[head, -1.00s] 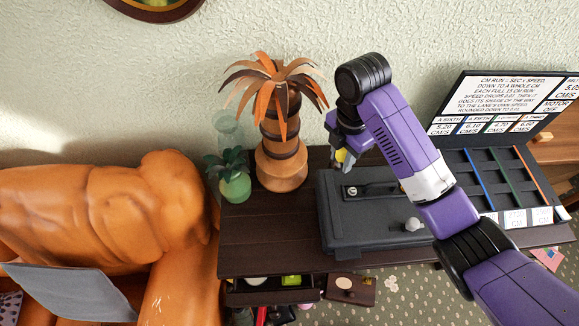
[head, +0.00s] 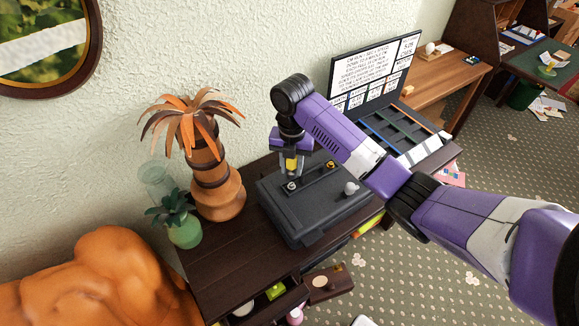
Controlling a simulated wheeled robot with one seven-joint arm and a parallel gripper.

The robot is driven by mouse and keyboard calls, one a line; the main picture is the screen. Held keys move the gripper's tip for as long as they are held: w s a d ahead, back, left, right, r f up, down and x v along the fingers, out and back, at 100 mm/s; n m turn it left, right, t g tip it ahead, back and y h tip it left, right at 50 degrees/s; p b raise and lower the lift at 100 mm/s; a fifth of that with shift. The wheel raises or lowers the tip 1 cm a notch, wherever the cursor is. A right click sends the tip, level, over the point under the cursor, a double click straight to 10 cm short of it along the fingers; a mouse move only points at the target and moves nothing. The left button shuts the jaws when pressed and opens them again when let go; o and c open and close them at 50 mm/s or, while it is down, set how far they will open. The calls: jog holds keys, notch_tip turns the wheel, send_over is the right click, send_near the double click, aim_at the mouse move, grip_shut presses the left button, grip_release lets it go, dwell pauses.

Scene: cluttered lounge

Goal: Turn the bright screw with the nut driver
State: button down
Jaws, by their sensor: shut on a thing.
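A dark grey box (head: 305,221) with a long black plate on its lid sits on the dark wooden table. A bright silvery screw (head: 291,186) stands at the plate's left end. A darker, brass-toned screw (head: 331,165) is at its right end. My gripper (head: 291,161) points down above the bright screw, shut on the yellow nut driver (head: 291,165). The driver's lower end is just above or at the bright screw; I cannot tell whether they touch. The jaws hide part of the driver.
A pale knob (head: 351,188) sticks up from the box's right side. A palm-shaped ornament (head: 216,193) and a green potted plant (head: 184,231) stand left of the box. A display board (head: 376,72) and a tray with coloured strips (head: 410,130) lie behind right. An orange sofa (head: 90,285) is lower left.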

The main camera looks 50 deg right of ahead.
aim_at(292, 184)
jog(key=shift+f+b, duration=1.1)
jog(key=shift+f, duration=0.8)
jog(key=shift+f, duration=0.9)
dwell(1.4)
jog(key=shift+r, duration=0.1)
jog(key=shift+m+p, duration=0.4)
jog(key=m+p, duration=0.1)
jog(key=m, duration=0.2)
jog(key=shift+p, duration=0.4)
jog(key=shift+m, duration=1.2)
